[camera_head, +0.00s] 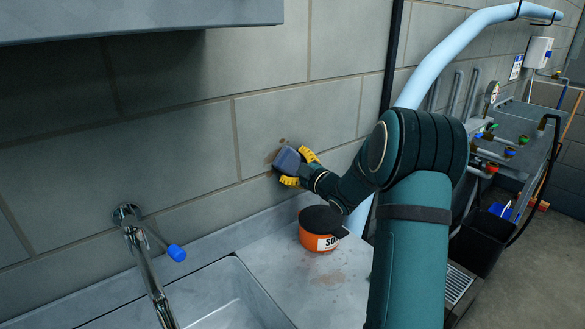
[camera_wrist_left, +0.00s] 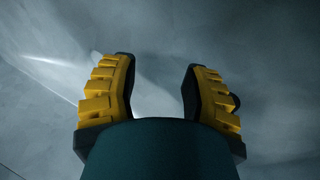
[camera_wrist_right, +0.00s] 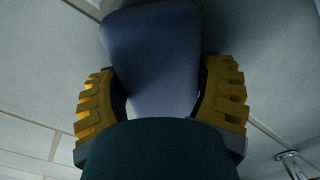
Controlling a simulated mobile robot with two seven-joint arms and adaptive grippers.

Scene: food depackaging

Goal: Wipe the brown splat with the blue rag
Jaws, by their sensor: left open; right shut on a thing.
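My right gripper (camera_head: 299,167) is up against the grey block wall, its yellow fingers shut on a blue rag (camera_head: 287,160). The rag also shows between the fingers in the right wrist view (camera_wrist_right: 152,55). A brown splat (camera_head: 272,155) shows on the wall at the left edge of the rag; the rag covers part of that area. Whether the rag presses on the wall or is just in front of it, I cannot tell. My left gripper (camera_wrist_left: 160,95) is open and empty in the left wrist view, over a plain grey surface; it is not in the head view.
Below the right gripper, an orange container (camera_head: 318,240) with a dark top stands on the grey counter (camera_head: 262,240). A faint brownish mark lies near it. A sink (camera_head: 215,300) and a tap (camera_head: 135,240) are at lower left. A pale blue pipe (camera_head: 440,55) runs behind my right arm.

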